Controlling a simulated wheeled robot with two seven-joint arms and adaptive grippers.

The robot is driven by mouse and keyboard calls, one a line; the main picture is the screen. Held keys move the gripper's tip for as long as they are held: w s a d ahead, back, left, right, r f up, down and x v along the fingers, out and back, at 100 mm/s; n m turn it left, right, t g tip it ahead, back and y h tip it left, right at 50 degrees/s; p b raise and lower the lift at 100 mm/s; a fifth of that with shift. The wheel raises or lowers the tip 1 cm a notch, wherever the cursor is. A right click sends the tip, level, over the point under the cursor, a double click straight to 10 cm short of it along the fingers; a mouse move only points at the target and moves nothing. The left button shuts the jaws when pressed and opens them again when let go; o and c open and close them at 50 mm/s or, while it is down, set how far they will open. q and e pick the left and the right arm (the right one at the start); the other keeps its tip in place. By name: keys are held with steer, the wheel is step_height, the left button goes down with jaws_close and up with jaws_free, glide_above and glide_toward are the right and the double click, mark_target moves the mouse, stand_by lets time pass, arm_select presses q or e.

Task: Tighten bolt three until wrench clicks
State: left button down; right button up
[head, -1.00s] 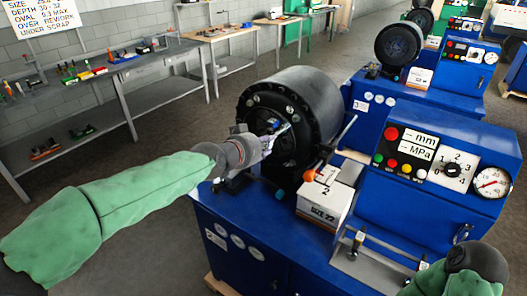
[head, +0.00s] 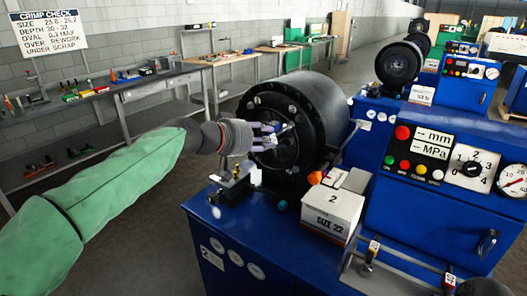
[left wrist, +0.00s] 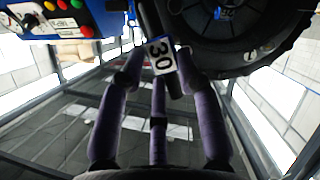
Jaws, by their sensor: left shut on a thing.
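The black round crimper head (head: 325,105) faces left on its blue machine, with several bolts around its front face; I cannot tell which is bolt three. My left gripper (head: 272,136) is in front of that face. In the left wrist view its purple fingers (left wrist: 160,75) are closed around a dark bar-shaped tool, likely the wrench, bearing a white "30" tag (left wrist: 160,56). The black disc (left wrist: 240,25) is close beyond the tool. Whether the tool sits on a bolt is hidden by the fingers.
A white "SIZE 22" box (head: 332,215) stands on the blue machine, right of the crimper head. A control panel (head: 440,150) with buttons and dials is farther right. A small metal fixture (head: 235,180) stands below my left gripper. Benches with tools line the wall.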

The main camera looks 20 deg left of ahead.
mark_target(266, 133)
arm_select(q)
steer(key=n+b, duration=0.1)
steer(key=n+h+b, duration=0.2)
steer(key=shift+w+a+f, duration=0.25)
steer(key=shift+w+a, duration=0.05)
steer(key=shift+a, duration=0.05)
steer(key=shift+w+a+n+h+b, duration=0.1)
steer(key=shift+n+h+b, duration=0.55)
steer(key=shift+n, duration=0.35)
steer(key=shift+w+r+n, duration=0.1)
steer(key=shift+n, duration=0.3)
steer(key=shift+w+d+r+p, duration=0.15)
steer(key=shift+w, duration=0.25)
steer(key=shift+w+d+r+p, duration=0.1)
steer(key=shift+w+r+p, duration=0.05)
steer(key=shift+w, duration=0.25)
steer(key=shift+w+d, duration=0.2)
steer(key=shift+w, duration=0.25)
steer(key=shift+f+b, duration=0.1)
steer(key=shift+b, duration=0.2)
steer(key=shift+w+d+p, duration=0.15)
steer(key=shift+w+p, duration=0.1)
steer(key=shift+w, duration=0.25)
steer(key=shift+w+d+p, duration=0.15)
steer(key=shift+w+p, duration=0.05)
steer(key=shift+w, duration=0.3)
